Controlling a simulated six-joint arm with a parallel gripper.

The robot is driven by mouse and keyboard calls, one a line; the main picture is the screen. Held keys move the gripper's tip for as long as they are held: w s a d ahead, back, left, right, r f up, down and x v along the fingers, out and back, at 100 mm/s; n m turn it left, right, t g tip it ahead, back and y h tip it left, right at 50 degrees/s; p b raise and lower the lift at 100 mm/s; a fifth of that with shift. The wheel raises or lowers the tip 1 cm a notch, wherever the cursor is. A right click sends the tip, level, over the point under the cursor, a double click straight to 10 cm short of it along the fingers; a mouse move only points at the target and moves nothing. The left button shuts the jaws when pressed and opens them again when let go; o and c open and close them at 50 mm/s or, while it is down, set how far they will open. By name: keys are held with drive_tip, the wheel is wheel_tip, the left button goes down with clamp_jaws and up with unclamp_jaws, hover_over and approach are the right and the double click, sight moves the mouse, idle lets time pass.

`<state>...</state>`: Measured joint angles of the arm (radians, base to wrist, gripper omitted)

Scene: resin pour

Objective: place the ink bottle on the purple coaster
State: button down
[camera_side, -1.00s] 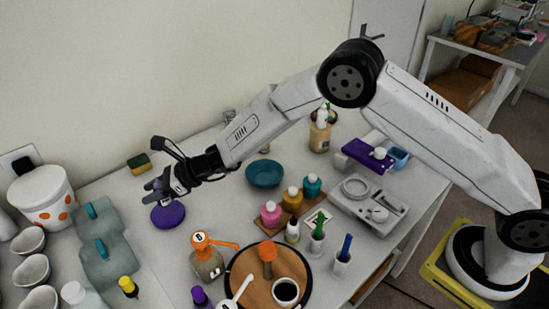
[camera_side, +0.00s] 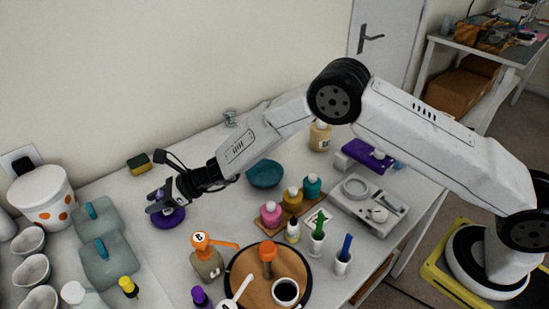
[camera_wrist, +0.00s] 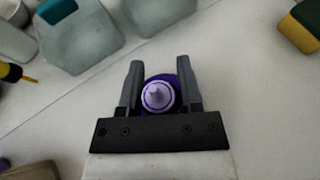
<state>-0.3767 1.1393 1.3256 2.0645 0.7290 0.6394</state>
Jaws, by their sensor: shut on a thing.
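The ink bottle (camera_wrist: 158,96), with a pale purple cap, stands between the fingers of my gripper (camera_wrist: 160,88) in the wrist view, and the gripper is shut on it. The purple coaster (camera_side: 172,219) lies on the white table at the left in the side view. My gripper (camera_side: 158,206) is right over the coaster there, covering part of it. The bottle is mostly hidden by the fingers in the side view. Dark purple shows around the bottle in the wrist view. I cannot tell whether the bottle's base touches the coaster.
Grey-green jugs (camera_side: 105,255) stand left of the coaster, and an orange-topped bottle (camera_side: 207,262) stands in front to the right. A teal bowl (camera_side: 265,174) is to the right. A green and yellow sponge (camera_side: 139,163) lies behind. Table around the coaster is clear.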

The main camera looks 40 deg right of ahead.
drive_tip(key=shift+f, duration=0.1)
drive_tip(key=shift+c, duration=1.4)
unclamp_jaws()
drive_tip(key=shift+d, duration=0.1)
drive_tip(key=shift+s+d+r, duration=0.2)
drive_tip(key=shift+d+r, duration=0.1)
drive_tip(key=shift+d, duration=0.05)
drive_tip(key=v, duration=1.1)
drive_tip(key=shift+s, duration=0.2)
